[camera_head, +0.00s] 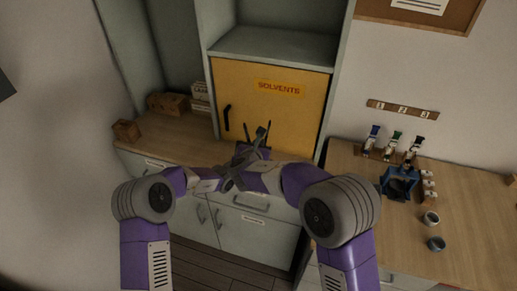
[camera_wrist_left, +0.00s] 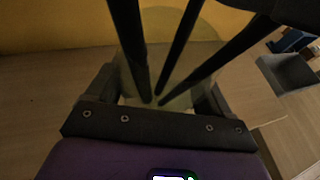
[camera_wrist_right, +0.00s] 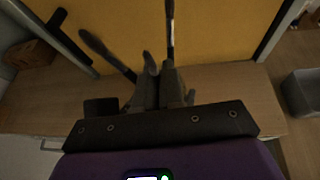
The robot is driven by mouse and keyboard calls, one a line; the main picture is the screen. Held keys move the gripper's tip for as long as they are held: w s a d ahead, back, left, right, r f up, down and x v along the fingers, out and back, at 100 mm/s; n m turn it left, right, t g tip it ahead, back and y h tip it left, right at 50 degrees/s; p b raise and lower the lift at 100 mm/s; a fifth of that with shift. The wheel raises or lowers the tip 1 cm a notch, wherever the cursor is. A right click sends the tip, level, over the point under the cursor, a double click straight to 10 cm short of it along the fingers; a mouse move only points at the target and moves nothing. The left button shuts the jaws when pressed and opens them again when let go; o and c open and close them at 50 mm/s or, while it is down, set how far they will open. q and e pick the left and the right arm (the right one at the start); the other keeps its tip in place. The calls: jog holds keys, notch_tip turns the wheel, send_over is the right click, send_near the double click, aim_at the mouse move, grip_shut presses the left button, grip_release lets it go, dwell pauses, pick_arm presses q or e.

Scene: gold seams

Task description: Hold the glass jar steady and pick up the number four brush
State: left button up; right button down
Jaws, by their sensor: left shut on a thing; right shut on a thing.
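My left gripper (camera_wrist_left: 155,95) is shut on the pale, see-through glass jar (camera_wrist_left: 180,72). Several dark brush handles (camera_wrist_left: 181,45) rise past it in the left wrist view. My right gripper (camera_wrist_right: 158,85) is shut on a thin dark brush (camera_wrist_right: 170,25) that points up in the right wrist view. A second dark brush (camera_wrist_right: 103,52) leans to the left beside it. No number can be read on any brush. In the head view both grippers meet in front of the yellow cabinet and the brushes (camera_head: 265,135) cross above them; the jar is mostly hidden there.
The yellow solvents cabinet (camera_head: 285,112) stands close behind the grippers. Wooden boxes (camera_head: 167,103) sit on the counter (camera_head: 180,133) at left. On the right bench (camera_head: 470,205) are numbered bottles (camera_head: 393,142), a blue-framed holder (camera_head: 399,181) and small cups (camera_head: 431,218).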

notch_tip(320, 180, up, 10)
jog(key=shift+f, duration=0.1)
pick_arm(q)
jog(key=o, duration=1.1)
